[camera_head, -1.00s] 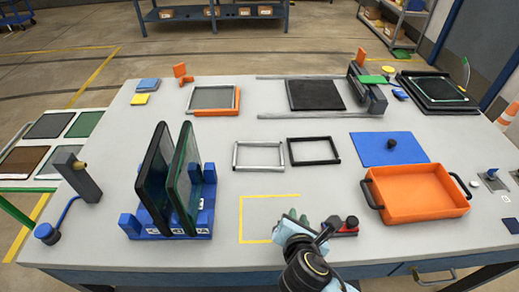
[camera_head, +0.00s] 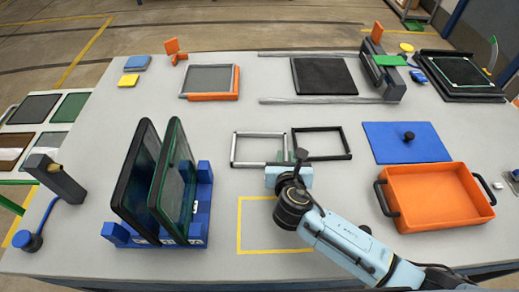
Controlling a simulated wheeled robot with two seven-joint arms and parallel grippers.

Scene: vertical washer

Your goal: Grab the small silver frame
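The small silver frame (camera_head: 233,150) lies flat near the middle of the table, an empty rectangle with the grey tabletop showing through. My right gripper (camera_head: 287,166) is at its near right corner, over or beside the lower edge. The gripper body hides part of that corner. The fingers are too small and covered to show whether they are open or shut, or whether they touch the frame. My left gripper is not in view.
A similar black frame (camera_head: 347,142) lies just right of the silver one. A blue rack (camera_head: 204,205) with upright dark panels stands at left. An orange tray (camera_head: 434,190) and blue plate (camera_head: 380,145) are at right. A yellow outlined square (camera_head: 238,225) is in front.

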